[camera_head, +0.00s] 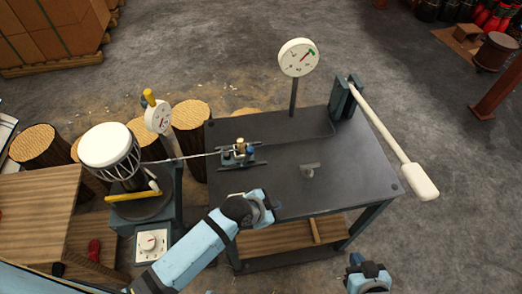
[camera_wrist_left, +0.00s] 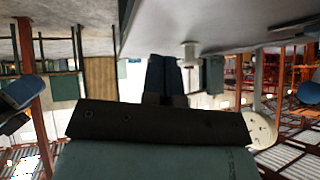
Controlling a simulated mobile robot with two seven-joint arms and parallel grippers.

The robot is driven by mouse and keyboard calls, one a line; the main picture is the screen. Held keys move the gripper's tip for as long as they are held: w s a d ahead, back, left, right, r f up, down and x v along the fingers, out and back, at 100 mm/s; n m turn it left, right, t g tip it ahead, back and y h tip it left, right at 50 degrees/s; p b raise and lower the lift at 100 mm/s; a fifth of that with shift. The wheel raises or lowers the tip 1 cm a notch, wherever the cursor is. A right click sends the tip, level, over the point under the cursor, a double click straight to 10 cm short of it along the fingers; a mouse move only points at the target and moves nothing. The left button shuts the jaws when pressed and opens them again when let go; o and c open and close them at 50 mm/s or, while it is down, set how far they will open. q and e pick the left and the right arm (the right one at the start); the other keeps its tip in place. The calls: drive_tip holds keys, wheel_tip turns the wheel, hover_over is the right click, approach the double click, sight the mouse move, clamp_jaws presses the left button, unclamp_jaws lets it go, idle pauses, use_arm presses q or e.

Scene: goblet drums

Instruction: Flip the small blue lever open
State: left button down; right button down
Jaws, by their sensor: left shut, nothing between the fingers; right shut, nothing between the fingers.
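A small clamp device (camera_head: 238,154) sits on the dark table's left part, with a tan knob on top. A small blue piece (camera_head: 250,150), which looks like the blue lever, is at its right side; its exact position is too small to tell. My left gripper (camera_head: 264,204) is shut and empty near the table's front edge, below and right of the device and apart from it. Its shut dark fingers show in the left wrist view (camera_wrist_left: 165,76). My right gripper (camera_head: 368,269) is shut and empty at the bottom, in front of the table.
The dark table (camera_head: 350,185) carries a small grey bracket (camera_head: 309,171), a round dial (camera_head: 298,58) on a post and a long white-ended handle (camera_head: 422,183) overhanging the right edge. A thin cable runs left to a goblet drum (camera_head: 110,150). The middle tabletop is mostly clear.

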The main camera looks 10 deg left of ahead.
sight(247, 157)
use_arm(q)
drive_tip(key=w+d+m+g, duration=0.1)
drive_tip(key=d+m, duration=0.1)
drive_tip(key=w+d+m+g+b, duration=0.1)
drive_tip(key=w+d+m, duration=0.1)
drive_tip(key=m, duration=0.1)
drive_tip(key=w+d+m+g+b, duration=0.1)
drive_tip(key=w+d+m, duration=0.1)
drive_tip(key=d, duration=0.1)
drive_tip(key=shift+w+r+m+g+y, duration=0.2)
drive_tip(key=shift+w+m+g+y, duration=0.1)
drive_tip(key=shift+m+g, duration=0.1)
drive_tip(key=w+m, duration=0.1)
drive_tip(key=w+r+m+g+y+b, duration=0.1)
drive_tip(key=m, duration=0.1)
drive_tip(key=w+d+m+y, duration=0.1)
drive_tip(key=m, duration=0.1)
drive_tip(key=shift+w+r+g+b, duration=0.15)
drive_tip(key=shift+g+b, duration=0.2)
drive_tip(key=shift+g, duration=0.05)
drive_tip(key=w+a+r+m+g+y+b, duration=0.2)
drive_tip(key=w+a+r+m+y+b, duration=0.1)
drive_tip(key=w+a+r+m+y, duration=0.4)
drive_tip(key=w+r+m+y, duration=0.1)
drive_tip(key=w+r+m, duration=0.1)
drive_tip(key=w+r, duration=0.1)
drive_tip(key=shift+a+r, duration=0.25)
drive_tip(key=shift+r, duration=0.1)
